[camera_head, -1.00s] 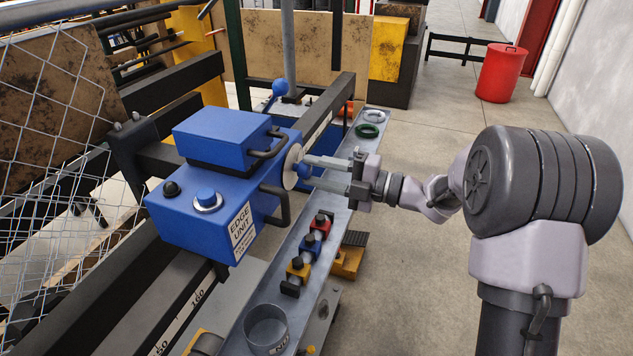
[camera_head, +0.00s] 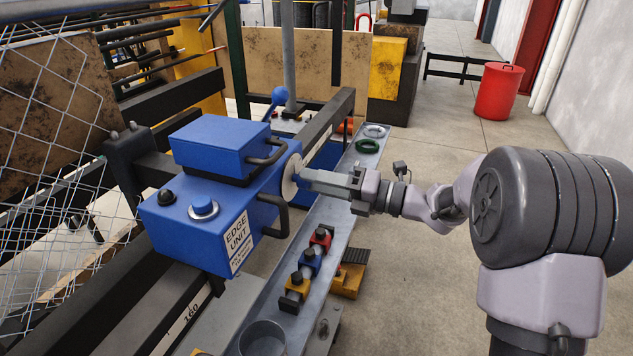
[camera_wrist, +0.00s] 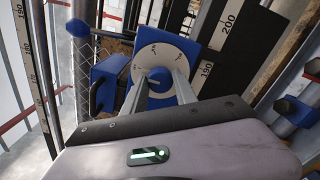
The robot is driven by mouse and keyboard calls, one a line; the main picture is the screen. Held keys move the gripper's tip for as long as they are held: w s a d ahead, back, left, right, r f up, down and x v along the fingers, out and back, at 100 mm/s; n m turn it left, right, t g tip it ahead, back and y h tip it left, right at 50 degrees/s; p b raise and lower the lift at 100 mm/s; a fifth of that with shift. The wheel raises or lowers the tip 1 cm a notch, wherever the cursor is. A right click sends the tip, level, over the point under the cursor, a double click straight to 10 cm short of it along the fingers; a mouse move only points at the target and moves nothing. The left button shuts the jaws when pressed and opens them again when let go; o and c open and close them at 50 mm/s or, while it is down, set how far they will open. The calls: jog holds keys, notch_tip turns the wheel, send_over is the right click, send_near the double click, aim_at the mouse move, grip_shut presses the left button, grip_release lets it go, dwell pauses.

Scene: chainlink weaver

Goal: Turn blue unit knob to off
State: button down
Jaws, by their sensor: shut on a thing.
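The blue edge unit (camera_head: 200,225) is a box with a white EDGE UNIT label. A pale round dial (camera_head: 290,178) sits on its right-hand face. In the wrist view, the dial (camera_wrist: 165,53) carries small dark markings, too small to read, around a blue knob (camera_wrist: 158,80). My gripper (camera_head: 301,178) reaches in from the right, its fingers pointing at the dial. In the wrist view, the two fingers of my gripper (camera_wrist: 160,86) are on either side of the knob and shut on it. In the head view the fingers hide the knob.
Black handles (camera_head: 274,212) stick out close to the fingers. Chain-link mesh (camera_head: 50,150) stands left.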

dwell(0.5)
jog(key=c, duration=1)
grip_release()
jog(key=shift+o, duration=0.2)
jog(key=p+v, duration=0.5)
jog(key=v, duration=1.2)
jog(key=shift+d, duration=0.25)
